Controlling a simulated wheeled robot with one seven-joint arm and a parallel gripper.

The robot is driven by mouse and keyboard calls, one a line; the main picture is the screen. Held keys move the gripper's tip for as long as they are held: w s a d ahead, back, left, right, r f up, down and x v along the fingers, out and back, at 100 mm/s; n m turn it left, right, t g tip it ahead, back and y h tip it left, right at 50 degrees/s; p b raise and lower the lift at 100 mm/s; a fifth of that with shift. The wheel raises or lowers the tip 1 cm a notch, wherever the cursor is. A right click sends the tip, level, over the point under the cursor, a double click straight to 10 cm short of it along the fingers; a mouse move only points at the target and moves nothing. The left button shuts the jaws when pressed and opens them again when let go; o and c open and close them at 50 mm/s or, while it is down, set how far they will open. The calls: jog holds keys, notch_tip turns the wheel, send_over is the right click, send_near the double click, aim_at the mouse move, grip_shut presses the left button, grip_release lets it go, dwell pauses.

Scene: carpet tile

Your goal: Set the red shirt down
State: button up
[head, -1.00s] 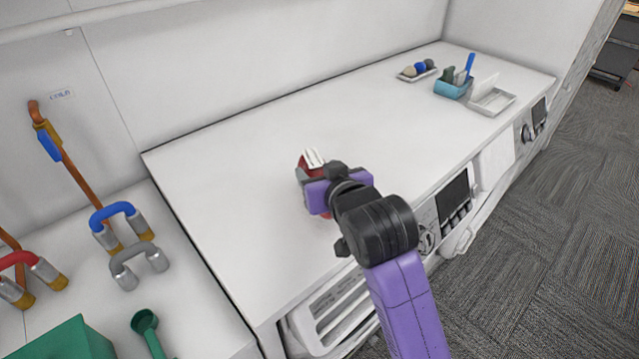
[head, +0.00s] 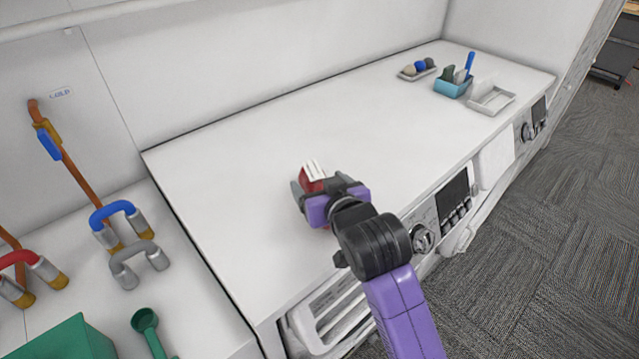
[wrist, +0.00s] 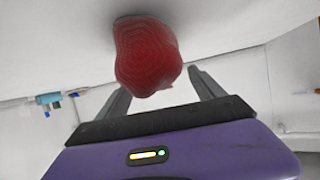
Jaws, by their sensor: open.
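The red shirt (head: 310,178) is a small red bundle with a white striped patch on the white counter top (head: 230,150), toward its left half. In the wrist view the red shirt (wrist: 147,55) is a rounded, ridged lump against the white surface. My gripper (head: 318,188) is at the shirt, its fingers on either side of it. In the wrist view my gripper (wrist: 160,85) is open, with gaps between the fingers and the shirt. The shirt's lower part is partly hidden by my gripper in the head view.
At the counter's far right are a small tray of balls (head: 417,70), a teal box with tools (head: 452,88) and a white tray (head: 491,98). The counter around the shirt is clear.

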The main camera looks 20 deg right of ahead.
jog(key=shift+r, duration=0.1)
jog(key=shift+s+r, duration=0.1)
jog(key=b+v, duration=0.1)
jog(key=v, duration=1)
jog(key=shift+s, duration=0.4)
jog(key=shift+r, duration=0.15)
notch_tip(320, 180, up, 5)
jog(key=w+t, duration=0.1)
jog(key=t, duration=0.2)
jog(key=s+f, duration=0.5)
jog(key=s, duration=0.6)
jog(key=s+f+g, duration=0.1)
jog(key=s+f, duration=0.4)
jog(key=s, duration=0.6)
jog(key=s+f+y, duration=0.1)
jog(key=s+f, duration=0.5)
jog(key=s, duration=0.5)
jog(key=shift+d+n+g, duration=0.25)
jog(key=shift+n+g, duration=0.05)
jog(key=shift+n, duration=0.1)
